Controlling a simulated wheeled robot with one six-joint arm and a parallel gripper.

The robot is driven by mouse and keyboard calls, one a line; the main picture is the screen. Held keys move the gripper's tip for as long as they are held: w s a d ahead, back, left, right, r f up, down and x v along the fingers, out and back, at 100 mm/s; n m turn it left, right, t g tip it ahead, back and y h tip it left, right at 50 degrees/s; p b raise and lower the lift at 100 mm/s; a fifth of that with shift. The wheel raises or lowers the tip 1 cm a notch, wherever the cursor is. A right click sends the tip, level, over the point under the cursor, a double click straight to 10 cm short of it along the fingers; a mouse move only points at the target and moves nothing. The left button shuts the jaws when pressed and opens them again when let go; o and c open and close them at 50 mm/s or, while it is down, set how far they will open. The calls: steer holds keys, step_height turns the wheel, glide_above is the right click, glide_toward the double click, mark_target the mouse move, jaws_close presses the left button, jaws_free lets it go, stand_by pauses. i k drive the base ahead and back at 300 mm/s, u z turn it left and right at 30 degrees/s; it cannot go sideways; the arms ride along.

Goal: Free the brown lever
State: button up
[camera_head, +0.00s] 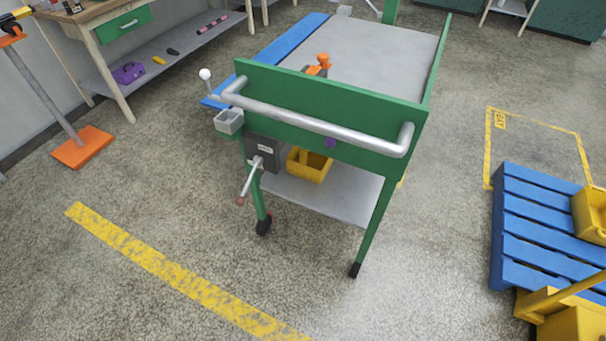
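A lever with a silver rod and a small brown end (240,200) sticks out from a dark grey box (264,150) on the left front leg of a green cart (330,117). The lever points down and to the left, with its brown end in open air over the floor. I cannot tell at this size whether anything holds or blocks it. My gripper does not show in this view.
The cart's silver push handle (315,123) and a small grey cup (229,121) sit above the lever. A yellow bin (309,166) is on the lower shelf. A blue pallet (530,230) lies right. Floor (180,220) left of the cart is clear.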

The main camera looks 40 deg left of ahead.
mark_target(240, 201)
steer(key=z, duration=0.2)
steer(key=i, duration=1.75)
steer(key=u, duration=3.35)
